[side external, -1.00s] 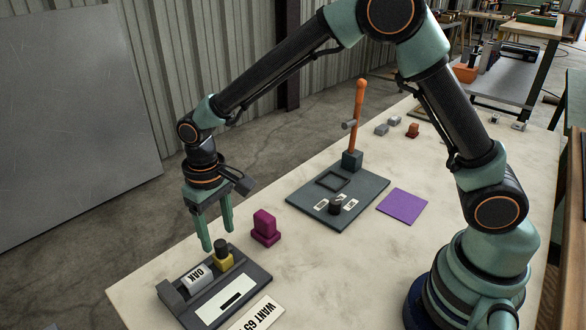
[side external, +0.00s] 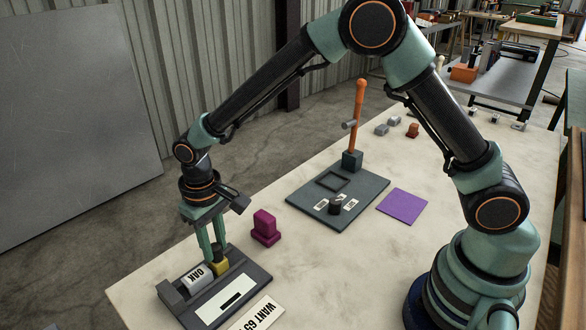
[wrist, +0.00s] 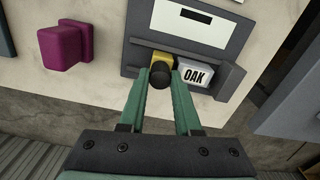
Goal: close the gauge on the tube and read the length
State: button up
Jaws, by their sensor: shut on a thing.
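The gauge (side external: 234,308) is a dark base with a white panel and a dark slot, at the table's front left. The grey tube (side external: 194,278) marked OAK lies in its channel, and shows in the wrist view (wrist: 194,77). The yellow slider (side external: 222,267) with a dark knob (wrist: 159,75) sits beside the tube's right end in the side view; I cannot tell whether they touch. My gripper (side external: 214,246) points down, its green fingers shut on the knob from both sides. The wrist view shows the fingertips (wrist: 160,76) around it.
A card reading WANT 65 (side external: 258,314), partly cut off, lies by the gauge. A magenta block (side external: 265,228) stands close behind it. Farther back are a dark plate with an orange lever (side external: 360,105) and a purple square (side external: 402,206). Table between is clear.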

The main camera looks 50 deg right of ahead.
jog(key=o, duration=0.4)
jog(key=a, duration=0.4)
jog(key=shift+a, duration=0.25)
jog(key=shift+o, duration=1.4)
jog(key=shift+w+a, duration=0.1)
jog(key=shift+a, duration=0.15)
jog(key=o, duration=0.4)
jog(key=shift+r, duration=0.1)
jog(key=shift+c, duration=0.8)
notch_tip(320, 180, up, 12)
jog(key=shift+d, duration=0.2)
